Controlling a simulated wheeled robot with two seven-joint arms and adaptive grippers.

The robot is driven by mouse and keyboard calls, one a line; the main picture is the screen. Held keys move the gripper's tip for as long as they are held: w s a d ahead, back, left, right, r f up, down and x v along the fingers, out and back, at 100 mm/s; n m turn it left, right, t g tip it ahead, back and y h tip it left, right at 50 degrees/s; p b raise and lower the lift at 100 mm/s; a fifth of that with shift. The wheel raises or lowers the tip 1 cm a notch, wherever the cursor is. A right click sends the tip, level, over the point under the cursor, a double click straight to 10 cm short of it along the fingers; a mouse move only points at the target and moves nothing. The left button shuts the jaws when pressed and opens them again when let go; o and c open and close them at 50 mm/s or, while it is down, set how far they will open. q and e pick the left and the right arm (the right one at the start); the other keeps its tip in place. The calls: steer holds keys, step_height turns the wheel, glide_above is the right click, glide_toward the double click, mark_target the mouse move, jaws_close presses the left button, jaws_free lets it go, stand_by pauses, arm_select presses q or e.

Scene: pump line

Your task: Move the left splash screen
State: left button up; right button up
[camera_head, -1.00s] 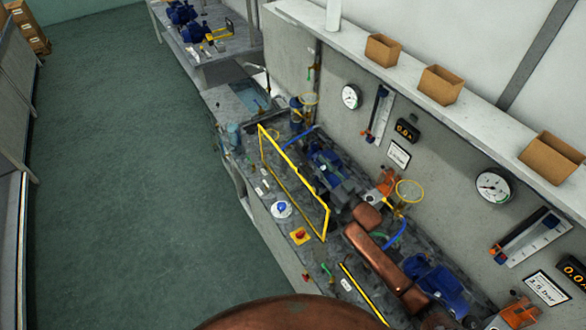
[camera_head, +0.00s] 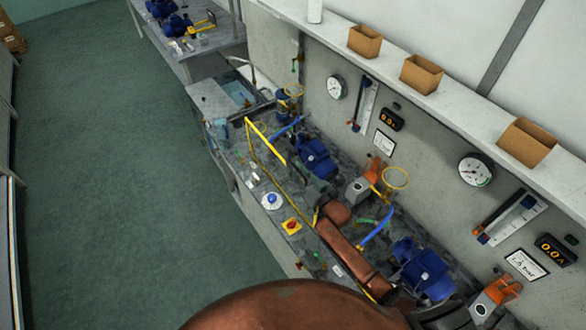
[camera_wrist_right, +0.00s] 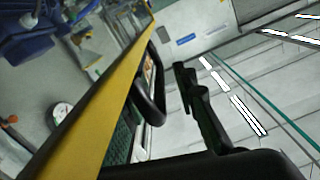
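The left splash screen (camera_head: 265,140) is a clear panel in a yellow frame, standing upright along the front of the bench at the left pump. In the head view my right gripper (camera_head: 312,188) is at its near end and hides part of the top bar. In the right wrist view the screen's yellow bar (camera_wrist_right: 108,100) runs diagonally beside one finger. My right gripper (camera_wrist_right: 178,95) has its two dark fingers apart, with a gap between them; whether either touches the screen is unclear. My left gripper is not in view.
Blue pumps (camera_head: 315,155) (camera_head: 425,270) stand behind the screen. A red-and-yellow switch (camera_head: 291,226) and a white disc with a blue knob (camera_head: 272,201) lie on the front strip. A shelf with brown boxes (camera_head: 422,75) runs above. Open green floor (camera_head: 120,180) lies left.

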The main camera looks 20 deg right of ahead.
steer(key=shift+c, duration=0.7)
jaws_close()
steer(key=shift+a, duration=0.1)
